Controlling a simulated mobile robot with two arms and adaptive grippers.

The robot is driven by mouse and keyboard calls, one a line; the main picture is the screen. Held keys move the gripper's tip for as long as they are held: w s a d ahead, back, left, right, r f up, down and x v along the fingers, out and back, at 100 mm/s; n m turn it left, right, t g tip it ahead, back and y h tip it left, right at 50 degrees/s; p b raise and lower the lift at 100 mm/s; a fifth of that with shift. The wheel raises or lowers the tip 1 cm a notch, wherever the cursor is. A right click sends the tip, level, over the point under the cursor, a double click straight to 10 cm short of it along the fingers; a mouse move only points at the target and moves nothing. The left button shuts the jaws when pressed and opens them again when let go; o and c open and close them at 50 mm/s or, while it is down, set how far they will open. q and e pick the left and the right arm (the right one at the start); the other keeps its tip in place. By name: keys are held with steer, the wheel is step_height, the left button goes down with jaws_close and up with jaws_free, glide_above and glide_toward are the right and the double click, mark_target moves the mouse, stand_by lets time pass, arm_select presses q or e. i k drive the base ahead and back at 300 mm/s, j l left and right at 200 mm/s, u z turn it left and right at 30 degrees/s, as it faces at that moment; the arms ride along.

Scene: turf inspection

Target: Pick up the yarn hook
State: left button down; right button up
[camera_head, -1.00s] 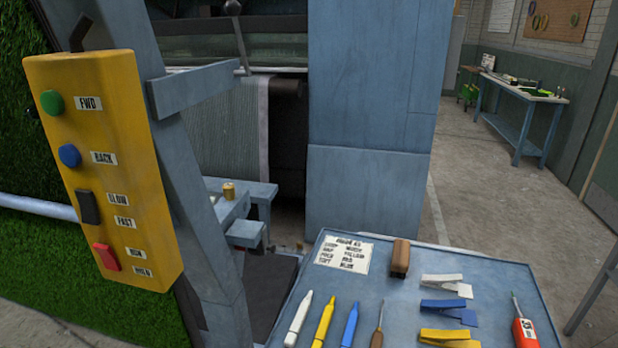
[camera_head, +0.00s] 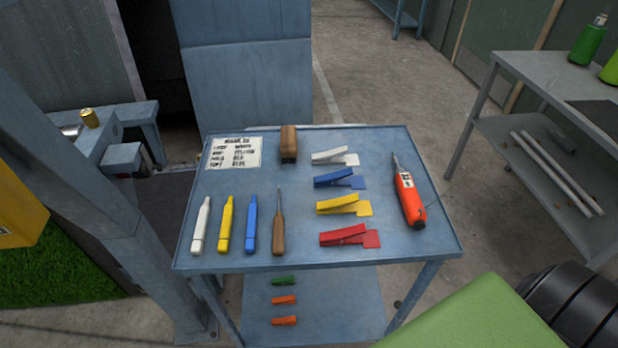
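A slim tool with a wooden handle and a thin metal shaft, which looks like the yarn hook (camera_head: 279,228), lies on the blue tool table (camera_head: 300,255). Its handle points toward the near edge and its shaft points away. A blue marker (camera_head: 251,226) lies close on its left, with a yellow marker (camera_head: 226,225) and a white marker (camera_head: 201,226) further left. Red, yellow, blue and white clips lie to its right, the nearest being the red clip (camera_head: 348,236). Neither of my grippers is in view.
A wooden block or brush (camera_head: 288,143) and a lettered card (camera_head: 234,153) lie at the table's back. An orange-red tool (camera_head: 409,197) lies at its right. Small green and orange pieces lie on the lower shelf (camera_head: 340,310). A grey shelf unit (camera_head: 545,75) stands at the right.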

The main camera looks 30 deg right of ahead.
mark_target(278, 232)
steer(key=z, duration=0.6)
steer(key=u, duration=1.35)
steer(key=z, duration=1.35)
